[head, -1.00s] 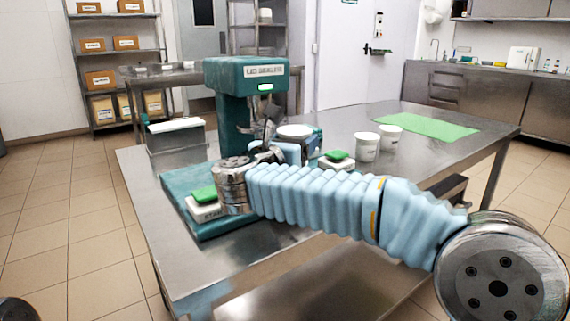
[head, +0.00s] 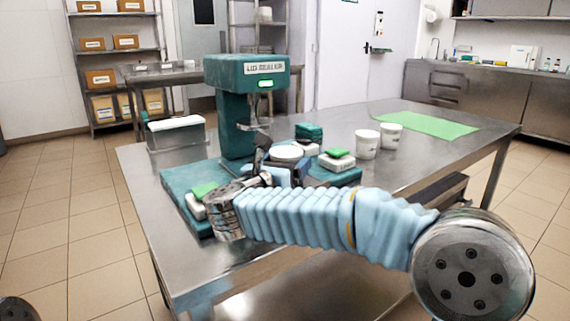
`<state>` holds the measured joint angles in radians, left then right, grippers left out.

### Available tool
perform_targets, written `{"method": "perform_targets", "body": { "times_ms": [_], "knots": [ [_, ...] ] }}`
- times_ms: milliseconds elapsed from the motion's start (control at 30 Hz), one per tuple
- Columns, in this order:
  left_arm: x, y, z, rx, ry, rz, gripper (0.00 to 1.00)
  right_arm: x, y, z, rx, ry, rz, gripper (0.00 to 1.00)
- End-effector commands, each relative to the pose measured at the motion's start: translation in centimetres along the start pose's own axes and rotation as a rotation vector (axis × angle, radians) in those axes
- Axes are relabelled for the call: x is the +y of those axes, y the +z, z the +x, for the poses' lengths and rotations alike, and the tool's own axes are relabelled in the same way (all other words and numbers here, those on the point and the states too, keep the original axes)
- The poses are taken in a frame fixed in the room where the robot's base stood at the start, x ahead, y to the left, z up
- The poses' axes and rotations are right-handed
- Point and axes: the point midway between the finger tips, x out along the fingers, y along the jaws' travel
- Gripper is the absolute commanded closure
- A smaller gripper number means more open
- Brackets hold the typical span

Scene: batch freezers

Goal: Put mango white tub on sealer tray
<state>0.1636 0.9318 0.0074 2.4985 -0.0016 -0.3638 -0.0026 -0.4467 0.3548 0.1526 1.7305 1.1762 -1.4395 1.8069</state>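The teal lid sealer (head: 245,70) stands on the steel table with a lit green display. Its base (head: 185,182) spreads in front of it. My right gripper (head: 282,168) comes in from the right, low over the base in front of the sealer column. It is shut around a white round-topped tub (head: 288,152); the tub's sides are mostly hidden by the fingers and wrist, and no label shows. Any tray under the tub is hidden, so I cannot tell whether it touches. Two more white tubs (head: 367,145) (head: 391,136) stand to the right, labels unreadable. My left gripper is not in view.
White blocks with green tops (head: 338,160) (head: 197,205) sit at the base's right and left. A teal stack (head: 309,131) stands behind the held tub. A steel box with white contents (head: 176,135) is at left. A green mat (head: 426,124) lies at right; the table there is mostly clear.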

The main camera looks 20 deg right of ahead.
Motion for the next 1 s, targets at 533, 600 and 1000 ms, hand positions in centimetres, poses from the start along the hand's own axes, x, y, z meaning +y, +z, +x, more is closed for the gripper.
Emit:
{"method": "perform_targets", "body": {
  "times_ms": [533,600,1000],
  "knots": [
    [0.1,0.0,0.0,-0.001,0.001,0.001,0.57,0.1,0.1,-1.6,-0.001,0.004,-0.001,0.03],
    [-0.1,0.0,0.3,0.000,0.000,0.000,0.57,0.1,0.1,-3.2,-0.002,0.005,0.000,0.03],
    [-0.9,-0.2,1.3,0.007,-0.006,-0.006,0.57,0.1,0.2,-11.2,-0.001,0.003,0.000,0.03]
  ]
}}
